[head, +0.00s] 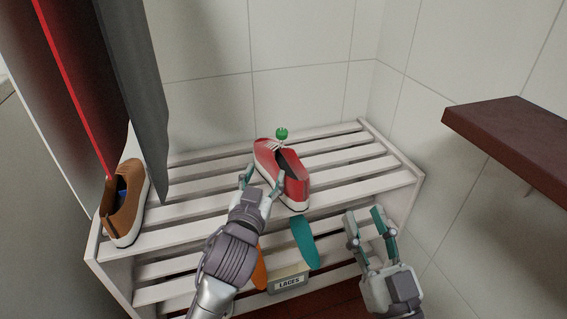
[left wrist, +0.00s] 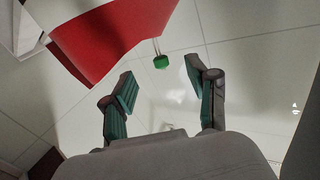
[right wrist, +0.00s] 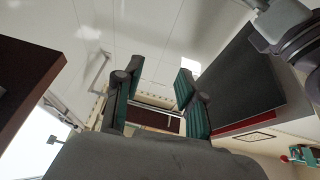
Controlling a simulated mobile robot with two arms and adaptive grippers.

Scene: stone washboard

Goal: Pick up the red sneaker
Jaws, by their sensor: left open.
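The red sneaker (head: 288,177) stands on the top slats of the white rack, with a white sole and pale laces. In the left wrist view a large red surface (left wrist: 115,35), likely the sneaker, fills the upper left. My left gripper (head: 262,180) is open at the near left side of the sneaker, its fingers close around that side; I cannot tell whether they touch it. My right gripper (head: 364,212) is open and empty, to the right of the sneaker, in front of the rack. In the right wrist view its fingers (right wrist: 152,95) are apart with nothing between them.
A slatted white rack (head: 345,150) carries a brown shoe (head: 124,212) at its left end. A green knob-like item (head: 282,133) is behind the sneaker. Teal (head: 305,242) and orange (head: 260,272) pieces and a LACES box (head: 288,283) are lower. A dark red shelf (head: 510,135) juts in at right.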

